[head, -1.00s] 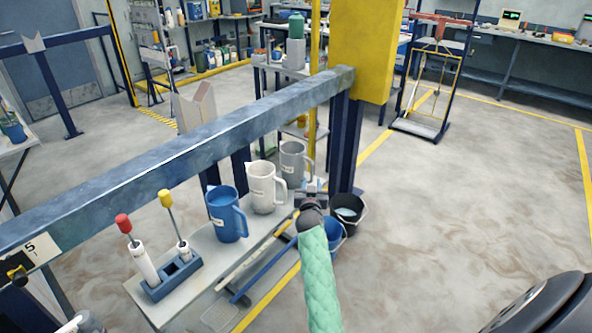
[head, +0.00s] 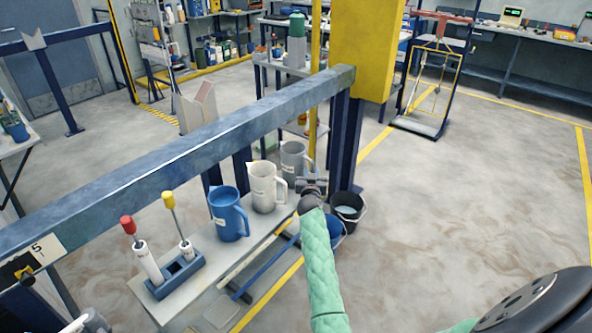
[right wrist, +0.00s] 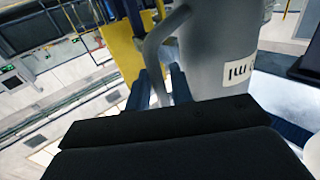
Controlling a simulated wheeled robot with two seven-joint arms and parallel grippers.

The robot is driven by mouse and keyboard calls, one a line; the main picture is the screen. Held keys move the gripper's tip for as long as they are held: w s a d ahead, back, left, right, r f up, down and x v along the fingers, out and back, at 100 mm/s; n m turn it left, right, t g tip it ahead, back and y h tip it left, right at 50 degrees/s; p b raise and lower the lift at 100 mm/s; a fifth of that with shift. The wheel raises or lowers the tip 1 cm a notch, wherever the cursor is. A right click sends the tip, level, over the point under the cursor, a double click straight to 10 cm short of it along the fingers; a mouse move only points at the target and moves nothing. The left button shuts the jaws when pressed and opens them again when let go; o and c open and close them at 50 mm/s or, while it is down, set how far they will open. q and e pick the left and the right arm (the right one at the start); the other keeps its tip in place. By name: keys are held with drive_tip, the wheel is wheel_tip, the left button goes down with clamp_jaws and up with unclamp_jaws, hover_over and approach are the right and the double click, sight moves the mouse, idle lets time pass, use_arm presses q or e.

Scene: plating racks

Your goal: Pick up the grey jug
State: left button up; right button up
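The grey jug (head: 291,155) stands at the far right end of the low shelf, behind a white jug (head: 263,190) and a blue jug (head: 225,214). My right gripper (head: 313,184) is at the grey jug's handle side. In the right wrist view the grey jug (right wrist: 215,55) appears upside down and close, with its label showing. Its handle runs down between the two dark fingers of my right gripper (right wrist: 160,88), which look apart. Contact with the handle cannot be made out.
A blue beam (head: 180,150) crosses above the shelf (head: 170,310) to a yellow post (head: 365,50). A black bucket (head: 348,208) and a blue bucket (head: 335,229) stand on the floor beside my right arm. A blue holder (head: 176,275) carries two tools. Floor at right is clear.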

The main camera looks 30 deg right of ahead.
sight(312, 165)
clamp_jaws()
drive_tip(key=shift+r, duration=0.15)
drive_tip(key=shift+r, duration=0.55)
wheel_tip(312, 165, up, 3)
drive_tip(key=shift+f+b, duration=0.15)
drive_tip(key=shift+b, duration=0.25)
use_arm(q)
drive_tip(key=shift+s+d+r+t+h+b, duration=0.2)
drive_tip(key=shift+d+r+t+h+b, duration=0.1)
drive_tip(key=shift+d+r+b, duration=0.55)
use_arm(e)
drive_tip(key=s+d+r, duration=0.4)
drive_tip(key=s+r, duration=0.3)
drive_tip(key=s, duration=0.3)
drive_tip(key=shift+s+d, duration=0.25)
drive_tip(key=shift+s, duration=0.1)
